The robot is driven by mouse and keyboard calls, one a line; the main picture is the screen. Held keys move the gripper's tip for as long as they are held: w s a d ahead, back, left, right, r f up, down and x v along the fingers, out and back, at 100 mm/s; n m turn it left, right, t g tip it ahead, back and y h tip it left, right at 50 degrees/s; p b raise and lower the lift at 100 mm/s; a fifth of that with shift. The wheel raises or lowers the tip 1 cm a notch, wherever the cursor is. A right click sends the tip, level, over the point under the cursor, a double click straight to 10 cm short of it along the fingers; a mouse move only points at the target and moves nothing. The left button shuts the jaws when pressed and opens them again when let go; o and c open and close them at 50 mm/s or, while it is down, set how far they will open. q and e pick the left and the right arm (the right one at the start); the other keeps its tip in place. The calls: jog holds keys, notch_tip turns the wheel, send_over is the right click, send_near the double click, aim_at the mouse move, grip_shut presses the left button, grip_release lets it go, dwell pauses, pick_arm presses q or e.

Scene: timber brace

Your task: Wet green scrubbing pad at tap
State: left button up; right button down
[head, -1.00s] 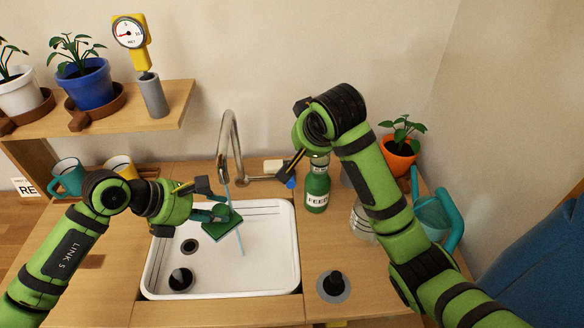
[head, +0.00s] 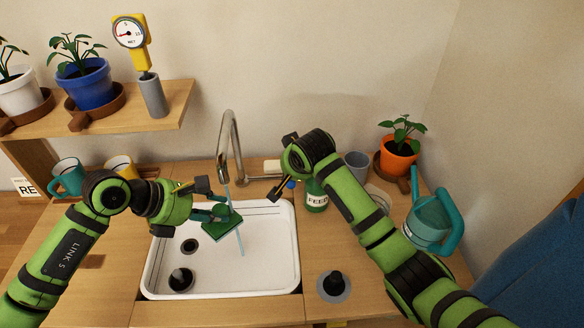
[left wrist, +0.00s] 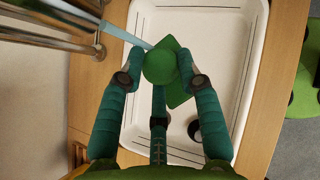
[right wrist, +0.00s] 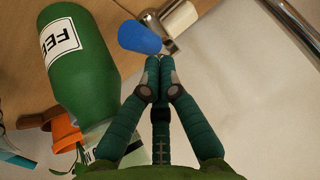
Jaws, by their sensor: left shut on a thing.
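The green scrubbing pad (head: 222,226), a square with a round knob, is over the white sink (head: 282,270). My left gripper (head: 209,211) is shut on its knob, also seen in the left wrist view (left wrist: 160,64). A thin bluish water stream (head: 239,236) runs from the tap (head: 226,140) and reaches the pad. My right gripper (head: 274,197) is by the tap's blue-ended lever (head: 291,184). In the right wrist view its fingers (right wrist: 152,66) are together, just short of the blue end (right wrist: 140,37); I cannot tell whether they touch it.
A green FEED bottle (head: 316,200) stands close beside my right gripper. A potted plant (head: 399,150) and a teal watering can (head: 432,218) are at the right. Mugs (head: 67,178) stand at the left under a shelf (head: 150,117). A black plug (head: 334,283) is at the front right.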

jog(key=shift+s+f+t, duration=0.45)
jog(key=shift+f+t, duration=0.05)
jog(key=shift+f, duration=0.35)
jog(key=r, duration=0.2)
jog(key=d+r, duration=0.1)
jog(key=r, duration=0.1)
jog(key=shift+r, duration=0.25)
jog(key=v, duration=0.9)
jog(key=shift+s, duration=0.45)
